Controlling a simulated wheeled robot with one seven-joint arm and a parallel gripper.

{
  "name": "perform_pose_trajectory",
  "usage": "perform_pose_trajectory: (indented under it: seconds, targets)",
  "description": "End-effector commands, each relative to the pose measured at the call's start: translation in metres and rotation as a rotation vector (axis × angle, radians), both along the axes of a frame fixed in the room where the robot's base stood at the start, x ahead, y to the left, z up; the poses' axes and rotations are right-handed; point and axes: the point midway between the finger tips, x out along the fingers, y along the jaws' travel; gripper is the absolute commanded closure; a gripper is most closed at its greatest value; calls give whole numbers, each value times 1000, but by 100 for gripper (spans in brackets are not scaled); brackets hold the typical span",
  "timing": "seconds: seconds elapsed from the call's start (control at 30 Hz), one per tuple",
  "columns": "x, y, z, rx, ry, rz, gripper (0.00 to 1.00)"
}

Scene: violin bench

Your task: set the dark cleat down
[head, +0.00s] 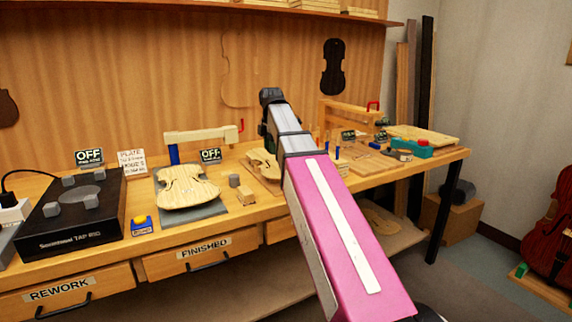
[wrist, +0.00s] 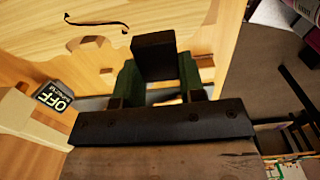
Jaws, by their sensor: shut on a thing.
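The dark cleat (wrist: 154,50) is a small blackish block in the wrist view. My gripper (wrist: 158,74) is shut on it, with one green finger on each side. The cleat's far end sticks out past the fingertips. A pale wooden plate with a dark f-hole (wrist: 97,22) lies beyond it at the upper left. I cannot tell whether the cleat touches anything below.
A black tap box (head: 75,217) stands left. An OFF sign (wrist: 55,97) is left of my gripper.

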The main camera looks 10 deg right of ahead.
Motion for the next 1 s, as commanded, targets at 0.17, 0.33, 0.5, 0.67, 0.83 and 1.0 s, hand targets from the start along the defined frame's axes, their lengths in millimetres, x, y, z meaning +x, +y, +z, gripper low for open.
perform_pose_trajectory:
  seconds: [0.17,0.33,0.5,0.67,0.83,1.0]
  targets:
    - [17,-30,-21,0,1,-3,85]
    - [25,-46,-31,0,1,-1,85]
    - [26,-48,-38,0,0,0,85]
    - [25,-48,-57,0,2,0,85]
    - [26,-48,-74,0,1,0,85]
    - [26,-48,-73,0,0,-1,85]
